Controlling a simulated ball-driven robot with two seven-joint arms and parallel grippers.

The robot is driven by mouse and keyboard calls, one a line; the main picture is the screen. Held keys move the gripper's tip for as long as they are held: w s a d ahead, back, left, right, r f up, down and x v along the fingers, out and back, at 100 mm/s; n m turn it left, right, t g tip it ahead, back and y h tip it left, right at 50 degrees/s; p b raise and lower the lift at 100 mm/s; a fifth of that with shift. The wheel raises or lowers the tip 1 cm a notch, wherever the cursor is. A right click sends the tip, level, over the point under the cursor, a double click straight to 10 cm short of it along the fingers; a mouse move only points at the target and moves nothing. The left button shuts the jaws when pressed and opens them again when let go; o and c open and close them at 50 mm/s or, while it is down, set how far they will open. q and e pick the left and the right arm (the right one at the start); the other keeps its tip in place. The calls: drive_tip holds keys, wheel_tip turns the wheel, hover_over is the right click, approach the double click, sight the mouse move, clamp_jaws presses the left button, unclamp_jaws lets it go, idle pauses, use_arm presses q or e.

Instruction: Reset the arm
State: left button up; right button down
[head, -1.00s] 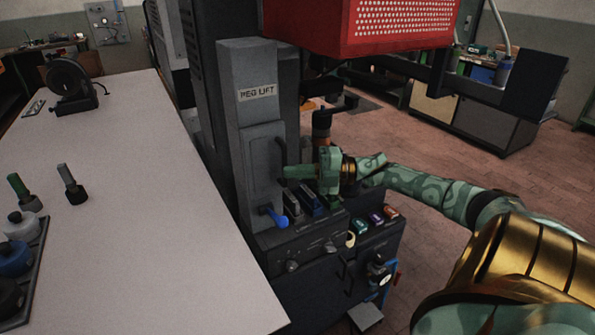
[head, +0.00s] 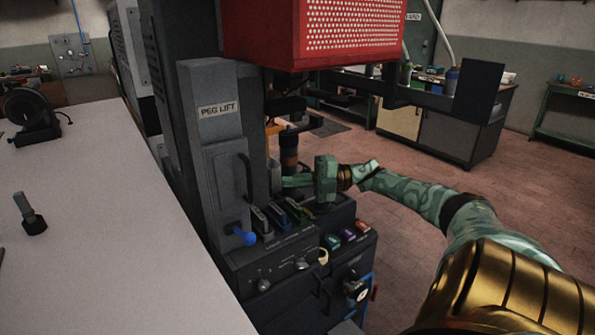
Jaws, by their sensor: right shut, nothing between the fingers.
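My right arm comes in from the lower right, patterned green with gold parts. My right gripper (head: 297,181) is shut and empty. It points left beside the grey peg lift housing (head: 212,120), above the control panel. A blue-knobbed lever (head: 246,238) sits low on the housing, left of and below the gripper, apart from it. My left gripper is not in view.
The red perforated guard (head: 330,30) hangs above the gripper. Several coloured switches (head: 332,242) and knobs (head: 301,267) are on the dark panel (head: 245,270) below. A pale table (head: 110,230) fills the left. Open floor (head: 490,190) lies right.

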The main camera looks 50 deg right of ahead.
wheel_tip(320, 180, down, 19)
drive_tip(key=d+m+t+h, duration=0.1)
drive_tip(key=m+t+h, duration=0.2)
drive_tip(key=m+h, duration=0.4)
drive_tip(key=s+a+f+m+g+h, duration=0.15)
drive_tip(key=s+f+m, duration=0.25)
drive_tip(key=f, duration=0.6)
drive_tip(key=s+a+f+m+g+h, duration=0.1)
drive_tip(key=s+a+f+m+h, duration=0.3)
drive_tip(key=f, duration=0.7)
drive_tip(key=s+a+f+m+g, duration=0.4)
drive_tip(key=s+f, duration=0.6)
drive_tip(key=s+a+f+m+g, duration=0.2)
drive_tip(key=s+a+f+g, duration=0.2)
drive_tip(key=s+a, duration=0.6)
drive_tip(key=s+a+f+m+g, duration=0.2)
drive_tip(key=s+a+f+g, duration=0.2)
drive_tip(key=s, duration=1.3)
drive_tip(key=a+f, duration=0.3)
drive_tip(key=a, duration=0.3)
drive_tip(key=shift+f+g+h, duration=0.1)
drive_tip(key=shift+g+h, duration=0.15)
